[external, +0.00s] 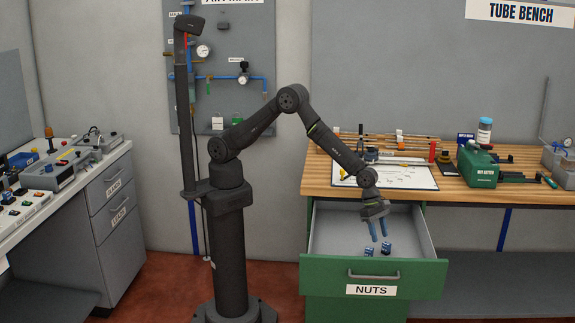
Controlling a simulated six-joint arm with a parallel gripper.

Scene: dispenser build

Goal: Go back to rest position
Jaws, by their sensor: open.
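My gripper (379,232) points down inside the open drawer (418,278) labelled NUTS. Its two blue fingers are apart with nothing between them. Two small dark blue items lie on the drawer floor just below the fingertips: one item (369,252) on the left and another item (387,248) on the right. I cannot tell whether the fingertips touch them.
The wooden bench (530,195) is above and behind the drawer. It holds a white sheet (405,177), a green box (477,168) and a bottle (484,131). A grey cabinet (110,190) with equipment stands at left.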

